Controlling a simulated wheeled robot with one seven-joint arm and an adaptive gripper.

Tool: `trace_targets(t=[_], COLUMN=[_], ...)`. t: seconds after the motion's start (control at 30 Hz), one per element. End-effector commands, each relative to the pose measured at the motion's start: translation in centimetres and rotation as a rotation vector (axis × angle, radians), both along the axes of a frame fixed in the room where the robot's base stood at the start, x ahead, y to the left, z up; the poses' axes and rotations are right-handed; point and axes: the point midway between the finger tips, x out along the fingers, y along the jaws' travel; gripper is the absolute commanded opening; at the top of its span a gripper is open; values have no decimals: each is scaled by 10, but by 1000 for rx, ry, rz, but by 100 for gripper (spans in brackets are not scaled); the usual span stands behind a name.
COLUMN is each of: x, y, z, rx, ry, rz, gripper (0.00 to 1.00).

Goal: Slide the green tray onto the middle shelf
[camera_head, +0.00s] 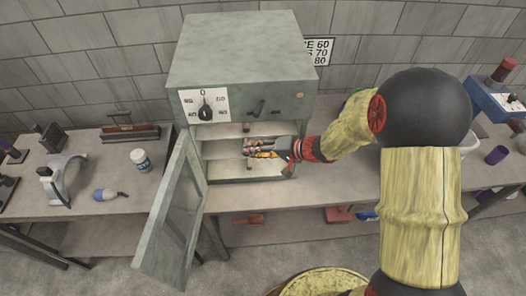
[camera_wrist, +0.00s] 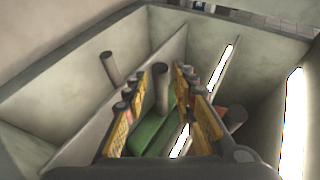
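The grey cabinet (camera_head: 242,60) stands on the bench with its door (camera_head: 175,215) swung open to the left. Pale shelf levels (camera_head: 222,150) show inside it. My gripper (camera_head: 262,149) reaches into the opening from the right. In the wrist view the green tray (camera_wrist: 153,135) lies between and beyond my fingers, partly hidden by them. A grey upright post (camera_wrist: 161,88) stands between the two fingers of my gripper (camera_wrist: 161,92), with visible gaps, so the gripper is open. I cannot make out the green tray in the head view.
Another grey post (camera_wrist: 110,68) rises from a pale panel beside the left finger. Cabinet walls are close around the gripper. A white jar (camera_head: 141,160) and a blue-grey tool (camera_head: 107,194) lie on the bench left of the door.

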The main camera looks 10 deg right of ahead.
Motion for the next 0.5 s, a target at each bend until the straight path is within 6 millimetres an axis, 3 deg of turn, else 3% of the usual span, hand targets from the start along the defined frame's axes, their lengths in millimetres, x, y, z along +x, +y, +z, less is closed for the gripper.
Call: trace_targets(t=[0.2,0.5], x=[8,9], y=[14,16], z=[-10,-11], rx=[1,0], ry=[1,1], rz=[1,-1], gripper=[27,27])
